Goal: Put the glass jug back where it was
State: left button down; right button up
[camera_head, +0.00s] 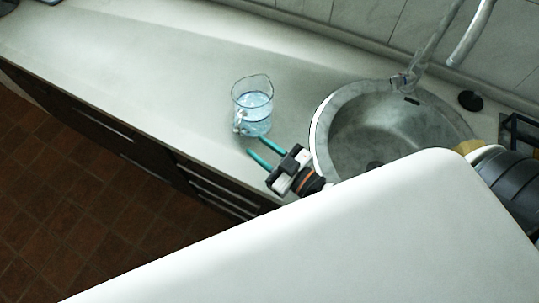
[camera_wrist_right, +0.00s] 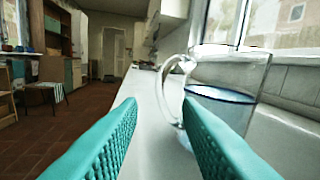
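The clear glass jug (camera_head: 253,98) stands upright on the light worktop, left of the sink, with bluish water in it. Its handle faces the near side. In the right wrist view the jug (camera_wrist_right: 232,75) is ahead and to the right, and its handle (camera_wrist_right: 166,88) shows beyond the gap between the fingers. My right gripper (camera_head: 255,144) is open, with its two teal fingers apart and pointing at the jug's handle side. In the wrist view the gripper (camera_wrist_right: 159,102) has nothing between its fingers. I cannot tell whether a finger touches the jug. My left gripper is not in view.
A round metal sink (camera_head: 385,125) is right of the jug, with a tap (camera_head: 425,60) behind it. A black disc (camera_head: 471,101) and a dark rack (camera_head: 520,132) are farther right. The worktop (camera_head: 130,60) left of the jug is mostly clear. A tiled wall runs behind.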

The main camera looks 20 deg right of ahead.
jog(key=shift+v, duration=1.15)
